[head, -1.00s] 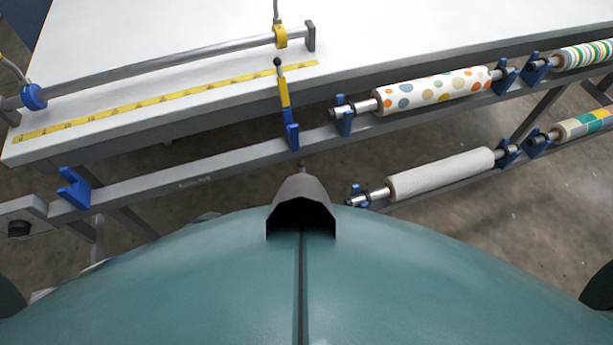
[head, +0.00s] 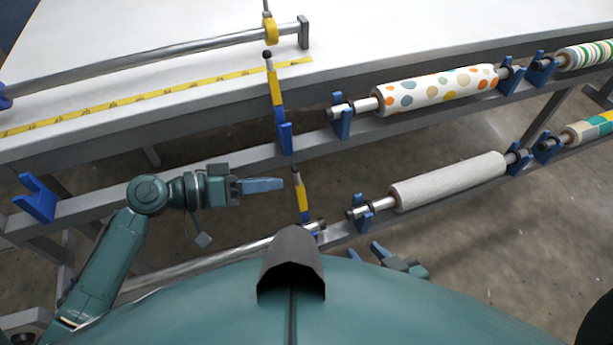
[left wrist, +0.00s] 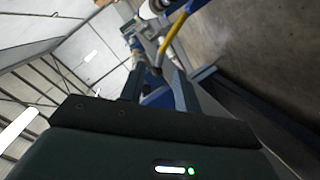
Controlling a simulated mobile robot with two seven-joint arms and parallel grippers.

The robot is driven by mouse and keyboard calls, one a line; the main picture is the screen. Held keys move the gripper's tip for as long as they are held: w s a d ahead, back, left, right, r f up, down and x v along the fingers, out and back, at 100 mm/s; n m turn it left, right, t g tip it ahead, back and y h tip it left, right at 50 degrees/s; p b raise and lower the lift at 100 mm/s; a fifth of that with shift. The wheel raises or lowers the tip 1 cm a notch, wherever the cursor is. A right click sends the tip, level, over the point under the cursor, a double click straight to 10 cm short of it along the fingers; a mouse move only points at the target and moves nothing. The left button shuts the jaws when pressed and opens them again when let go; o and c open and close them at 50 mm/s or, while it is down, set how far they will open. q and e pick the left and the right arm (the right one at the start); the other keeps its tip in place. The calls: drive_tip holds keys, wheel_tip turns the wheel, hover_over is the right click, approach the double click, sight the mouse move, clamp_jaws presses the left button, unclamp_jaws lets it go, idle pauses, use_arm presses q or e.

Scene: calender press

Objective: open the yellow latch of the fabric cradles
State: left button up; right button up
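In the head view, a yellow latch (head: 274,88) with a black knob stands upright on the blue cradle (head: 285,138) of the upper rail. A second yellow latch (head: 301,197) stands, slightly tilted, at the lower rail. My left gripper (head: 281,184) points right, with its blue fingertips just left of the lower latch and apart from it. In the left wrist view its two fingers (left wrist: 158,90) look spread, with no clear object gripped. A yellow curved part (left wrist: 173,34) shows ahead of them. My right gripper (head: 366,252) is partly hidden behind my body; its blue fingertips look apart.
A dotted roll (head: 435,90) and a white roll (head: 448,180) rest in blue cradles at right. A white table (head: 160,30) with a metal bar (head: 150,58) and a yellow ruler (head: 150,96) lies behind. An empty blue cradle (head: 36,198) is at left.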

sight(299, 188)
use_arm(q)
drive_tip(key=x, duration=0.9)
drive_tip(key=shift+p, duration=0.35)
drive_tip(key=shift+c, duration=0.5)
drive_tip(key=shift+a, duration=0.1)
clamp_jaws()
